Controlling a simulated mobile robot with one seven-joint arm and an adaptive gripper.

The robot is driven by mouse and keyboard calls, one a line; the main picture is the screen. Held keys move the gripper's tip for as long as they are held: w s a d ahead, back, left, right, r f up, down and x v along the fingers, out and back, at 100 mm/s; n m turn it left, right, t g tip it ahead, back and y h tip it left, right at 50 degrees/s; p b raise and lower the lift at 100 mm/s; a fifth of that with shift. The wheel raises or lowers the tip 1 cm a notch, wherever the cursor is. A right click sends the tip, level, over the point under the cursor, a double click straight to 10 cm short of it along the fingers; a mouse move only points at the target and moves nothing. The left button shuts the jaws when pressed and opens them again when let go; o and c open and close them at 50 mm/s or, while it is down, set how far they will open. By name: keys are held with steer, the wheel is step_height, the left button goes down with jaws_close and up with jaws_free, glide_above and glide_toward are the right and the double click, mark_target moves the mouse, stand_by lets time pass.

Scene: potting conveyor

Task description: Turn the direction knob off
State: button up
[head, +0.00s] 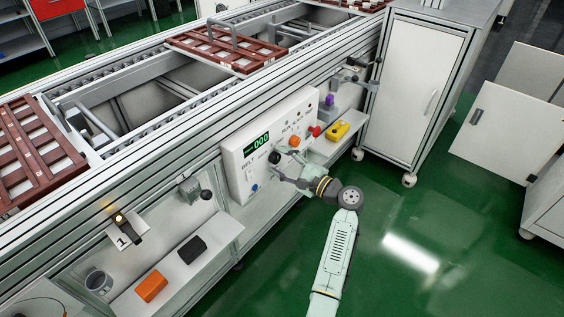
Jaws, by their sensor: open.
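The white control panel (236,160) is mounted on the side of the conveyor frame, with a green display (257,142) reading 000. A dark round knob (274,157) sits below the display; it may be the direction knob, but its label and pointer are too small to read. My gripper (277,170) is open in front of the panel, its fingers close to the dark knob. I cannot tell whether they touch it. The gripper hides part of the lower panel.
The panel also has a blue button (254,188), an orange control (294,141) and a red knob (315,131). A yellow object (339,130) lies on the shelf to the right. A black lever (206,194) sticks out left of the panel. A white cabinet (416,85) stands right.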

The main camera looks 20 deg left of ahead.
steer(key=v, duration=1.2)
stand_by(0.4)
